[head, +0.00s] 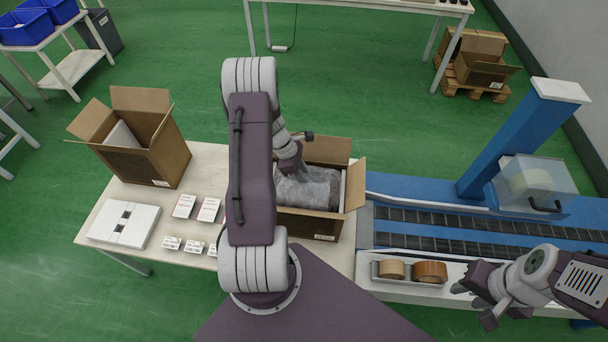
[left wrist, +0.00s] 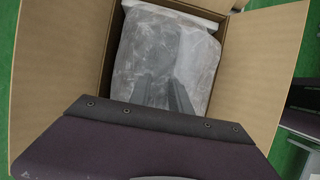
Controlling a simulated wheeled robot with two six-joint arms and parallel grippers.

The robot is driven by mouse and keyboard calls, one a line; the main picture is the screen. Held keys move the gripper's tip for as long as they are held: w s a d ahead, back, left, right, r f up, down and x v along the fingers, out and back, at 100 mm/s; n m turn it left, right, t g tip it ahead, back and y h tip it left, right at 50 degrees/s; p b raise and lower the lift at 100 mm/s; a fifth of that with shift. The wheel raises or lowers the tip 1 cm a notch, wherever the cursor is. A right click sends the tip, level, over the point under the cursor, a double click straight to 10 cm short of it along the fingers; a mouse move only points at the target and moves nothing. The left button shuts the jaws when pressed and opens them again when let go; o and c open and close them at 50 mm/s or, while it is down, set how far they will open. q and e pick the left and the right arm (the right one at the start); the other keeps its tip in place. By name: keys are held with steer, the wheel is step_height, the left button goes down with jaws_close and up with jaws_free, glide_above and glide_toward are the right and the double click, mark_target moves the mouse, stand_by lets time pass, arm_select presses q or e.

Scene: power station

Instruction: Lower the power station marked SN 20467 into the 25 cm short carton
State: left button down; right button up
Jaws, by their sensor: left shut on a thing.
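The power station (head: 318,190), in a grey translucent bag, is inside an open carton (head: 311,224) on the table. This carton looks lower than the one at the left. The bagged unit also shows in the left wrist view (left wrist: 195,65), between the cardboard walls and a white edge at the back. My left gripper (head: 291,172) is shut on the top of the bagged unit, its fingertips partly hidden. No SN mark is legible. My right gripper (head: 474,303) is open and empty near the tape rolls, apart from the carton.
A taller open carton (head: 150,160) with a white insert stands at the table's left. A white box (head: 124,223) and several small cards and labels lie in front. A roller conveyor (head: 430,216) with a blue post and tape rolls (head: 430,271) are at the right.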

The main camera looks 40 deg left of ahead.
arm_select(q)
step_height(320, 180, down, 6)
steer(key=b, duration=0.4)
steer(key=c, duration=1.1)
jaws_free()
steer(key=shift+d, duration=0.1)
steer(key=shift+r, duration=0.25)
step_height(320, 180, up, 21)
steer(key=p, duration=1.9)
steer(key=shift+s+r+p, duration=0.1)
steer(key=shift+r+p, duration=0.05)
steer(key=shift+p, duration=0.2)
